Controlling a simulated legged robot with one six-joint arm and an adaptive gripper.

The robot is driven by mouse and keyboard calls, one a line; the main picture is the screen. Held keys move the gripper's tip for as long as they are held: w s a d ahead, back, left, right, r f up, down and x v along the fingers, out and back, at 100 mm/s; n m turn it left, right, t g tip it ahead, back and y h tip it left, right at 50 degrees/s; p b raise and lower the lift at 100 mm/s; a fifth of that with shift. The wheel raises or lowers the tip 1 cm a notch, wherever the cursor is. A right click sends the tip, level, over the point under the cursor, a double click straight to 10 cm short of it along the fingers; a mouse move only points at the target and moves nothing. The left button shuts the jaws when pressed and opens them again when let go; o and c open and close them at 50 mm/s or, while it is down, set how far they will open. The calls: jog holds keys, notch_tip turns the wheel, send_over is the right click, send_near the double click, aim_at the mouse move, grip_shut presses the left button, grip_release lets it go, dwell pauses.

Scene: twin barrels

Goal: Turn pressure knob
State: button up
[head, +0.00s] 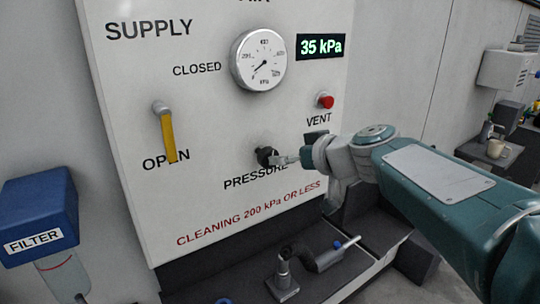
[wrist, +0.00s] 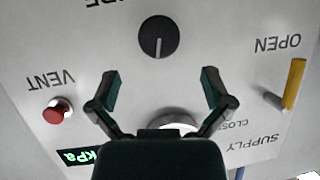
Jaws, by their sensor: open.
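The black round pressure knob (head: 264,156) is on the white panel above the PRESSURE label. It also shows in the wrist view (wrist: 158,37), upside down, with a pale pointer line running from its middle toward my gripper. My gripper (wrist: 160,76) is open and empty, with its two fingers spread to either side. The knob lies beyond the fingertips, centred between them, and I see no contact. In the head view my gripper (head: 284,160) is just right of the knob, partly overlapping it, so the exact gap is hard to tell. The display (head: 320,47) reads 35 kPa.
A round gauge (head: 259,60) is above the knob, and a red vent button (head: 326,101) is to the upper right. A yellow lever (head: 168,137) points down to OPEN. A blue filter (head: 40,215) stands left. A dark tray with a nozzle tool (head: 284,279) lies below.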

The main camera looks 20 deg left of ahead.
aim_at(267, 156)
jog(key=x, duration=0.7)
jog(key=shift+w+a+f, duration=0.15)
jog(key=shift+w, duration=0.05)
jog(key=c, duration=1.1)
